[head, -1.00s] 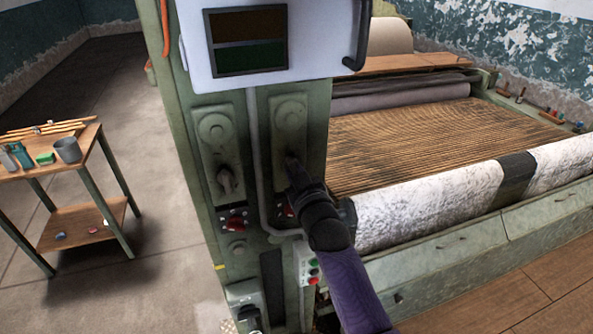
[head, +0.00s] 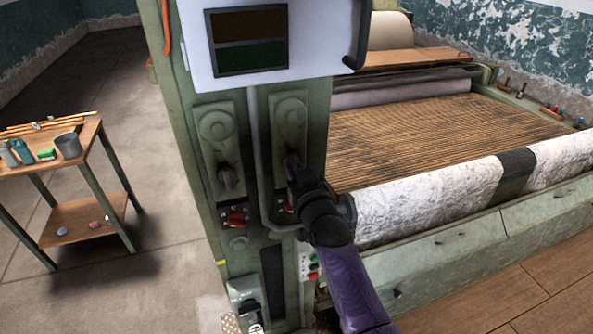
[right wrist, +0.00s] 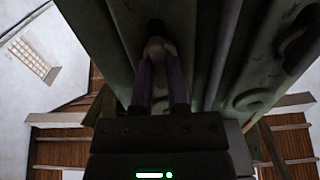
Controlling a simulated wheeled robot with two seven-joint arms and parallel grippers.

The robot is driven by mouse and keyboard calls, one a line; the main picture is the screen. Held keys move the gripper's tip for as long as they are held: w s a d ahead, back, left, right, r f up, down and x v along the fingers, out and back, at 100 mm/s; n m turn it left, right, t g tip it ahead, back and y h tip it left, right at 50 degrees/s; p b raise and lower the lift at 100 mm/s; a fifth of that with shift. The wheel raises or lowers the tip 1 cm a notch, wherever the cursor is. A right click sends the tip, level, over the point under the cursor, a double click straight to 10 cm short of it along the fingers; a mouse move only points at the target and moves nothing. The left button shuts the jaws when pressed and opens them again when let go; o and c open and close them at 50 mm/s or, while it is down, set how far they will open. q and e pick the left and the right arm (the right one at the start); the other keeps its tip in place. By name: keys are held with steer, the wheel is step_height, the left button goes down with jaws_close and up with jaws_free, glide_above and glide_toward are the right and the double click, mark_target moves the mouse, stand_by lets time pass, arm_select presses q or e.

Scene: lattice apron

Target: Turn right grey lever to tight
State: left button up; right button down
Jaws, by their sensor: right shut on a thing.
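The right grey lever (right wrist: 155,48) shows in the right wrist view, between the two fingers of my right gripper (right wrist: 160,78). In the head view, my right gripper (head: 291,166) reaches up to the right green plate on the machine's post and is shut on that lever. The gripper and wrist hide most of the lever there, so its exact angle is hard to tell. The left grey lever (head: 227,177) hangs on the neighbouring plate, pointing down, untouched. My left gripper is not in view.
Red switches (head: 236,218) sit below the left lever. A grey pipe (head: 258,150) runs between the two plates. A white panel (head: 190,50) is above. The machine's white roll (head: 430,195) lies right of my arm. A small wooden table (head: 90,137) stands at the left.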

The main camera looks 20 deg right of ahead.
steer(key=c, duration=0.6)
jaws_free()
steer(key=shift+s, duration=0.1)
steer(key=s, duration=0.9)
steer(key=shift+s+d, duration=0.15)
steer(key=shift+s, duration=0.25)
steer(key=shift+f, duration=0.15)
